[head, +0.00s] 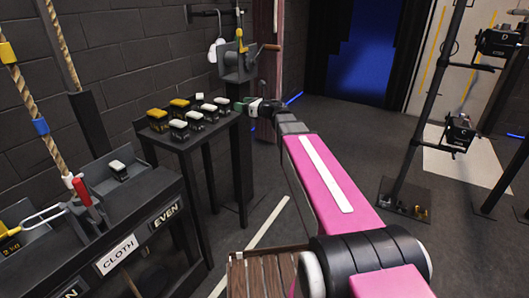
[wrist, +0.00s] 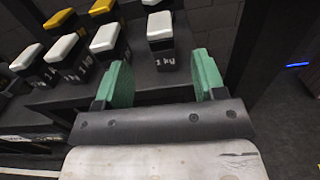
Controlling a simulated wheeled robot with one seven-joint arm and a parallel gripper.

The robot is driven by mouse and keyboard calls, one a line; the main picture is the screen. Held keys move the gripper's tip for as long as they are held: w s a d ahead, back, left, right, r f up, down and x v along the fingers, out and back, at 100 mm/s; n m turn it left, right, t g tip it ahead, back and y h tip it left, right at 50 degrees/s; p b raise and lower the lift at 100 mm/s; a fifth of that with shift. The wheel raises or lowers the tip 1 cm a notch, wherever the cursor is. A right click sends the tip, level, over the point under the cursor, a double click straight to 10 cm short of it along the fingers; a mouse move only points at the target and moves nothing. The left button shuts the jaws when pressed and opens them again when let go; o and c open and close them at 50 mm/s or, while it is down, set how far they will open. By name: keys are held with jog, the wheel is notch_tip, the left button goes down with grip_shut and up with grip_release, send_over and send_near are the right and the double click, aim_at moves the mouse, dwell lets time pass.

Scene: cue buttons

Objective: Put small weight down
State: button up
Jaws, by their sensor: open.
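A small black weight with a white top, marked 1 kg (wrist: 161,47), stands upright on the dark table (wrist: 150,88). In the wrist view it is just beyond my gripper (wrist: 160,72), roughly in line with the gap between the two green fingers. The fingers are apart with nothing between them. In the head view my gripper (head: 246,105) is at the table's right edge, beside the white-topped weight (head: 222,106) at the right end of the group. I cannot tell whether a finger touches it.
Several other weights, white-topped (wrist: 104,44) and yellow-topped (wrist: 59,18), stand close by on the left. A crank device (head: 237,62) stands behind the table.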

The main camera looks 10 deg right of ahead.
jog(key=w+d+f+m+t+h, duration=0.1)
jog(key=d+f+m+t+h, duration=0.3)
jog(key=m, duration=0.6)
jog(key=d+f+m+t+h, duration=0.2)
jog(key=d+m+h, duration=0.45)
jog(key=m, duration=0.35)
jog(key=s+d+f+m+g+h, duration=0.4)
jog(key=s+d+f+m+h, duration=0.25)
jog(key=f+m, duration=0.45)
jog(key=s+a+f+m+g+y, duration=0.1)
jog(key=s+f+m+g, duration=0.5)
jog(key=s, duration=0.4)
jog(key=s+a+f+m+g+y, duration=0.1)
jog(key=s+a+f+m+g, duration=0.1)
jog(key=s+f+m+g, duration=0.5)
jog(key=s+m, duration=0.2)
jog(key=s, duration=0.2)
jog(key=shift+f+y, duration=0.15)
jog(key=shift+y, duration=0.25)
